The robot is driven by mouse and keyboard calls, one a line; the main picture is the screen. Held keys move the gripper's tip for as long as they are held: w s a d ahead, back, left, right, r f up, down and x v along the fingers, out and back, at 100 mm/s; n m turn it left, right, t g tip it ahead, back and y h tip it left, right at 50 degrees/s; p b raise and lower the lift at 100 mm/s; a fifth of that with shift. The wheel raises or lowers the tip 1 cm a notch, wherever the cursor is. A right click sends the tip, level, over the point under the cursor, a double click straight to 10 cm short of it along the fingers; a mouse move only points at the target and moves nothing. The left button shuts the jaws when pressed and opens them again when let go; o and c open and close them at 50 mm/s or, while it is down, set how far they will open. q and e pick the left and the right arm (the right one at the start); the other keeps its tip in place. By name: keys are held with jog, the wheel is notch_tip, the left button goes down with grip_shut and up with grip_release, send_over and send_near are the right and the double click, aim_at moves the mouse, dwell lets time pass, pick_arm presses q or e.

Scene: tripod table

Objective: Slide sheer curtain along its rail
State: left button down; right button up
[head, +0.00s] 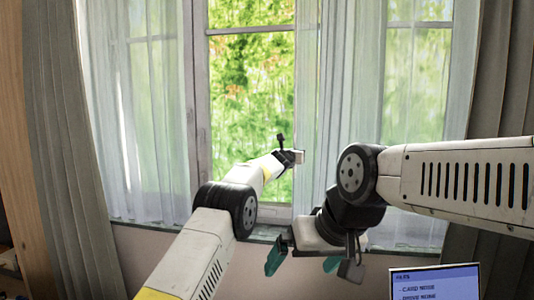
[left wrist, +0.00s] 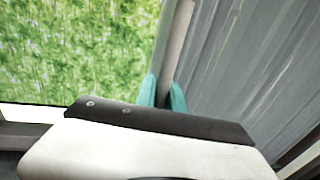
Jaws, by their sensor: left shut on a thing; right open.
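The right sheer curtain (head: 345,90) hangs in pale translucent folds over the right part of the window, and it fills the right of the left wrist view (left wrist: 265,75). My left gripper (head: 297,157) is at the left edge of this panel, at about mid-height of the window. In the left wrist view its teal fingers (left wrist: 164,93) are closed on the curtain's narrow edge strip. My right gripper (head: 303,261) is open and empty, with teal fingertips apart, low in front of the sill. The curtain rail is out of view above.
Another sheer panel (head: 135,120) hangs at the left. Heavy grey drapes stand at the far left (head: 60,120) and far right (head: 500,90). The middle window pane (head: 250,100) is uncovered. A small screen (head: 435,283) stands at the bottom right.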

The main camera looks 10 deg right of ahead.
pick_arm(q)
jog(key=d, duration=0.1)
jog(key=s+d, duration=0.1)
jog(key=d, duration=0.1)
jog(key=s+d, duration=0.1)
jog(key=d, duration=0.1)
jog(key=shift+d, duration=0.2)
jog(key=c, duration=1.4)
grip_release()
jog(key=shift+c, duration=0.2)
jog(key=shift+a, duration=0.1)
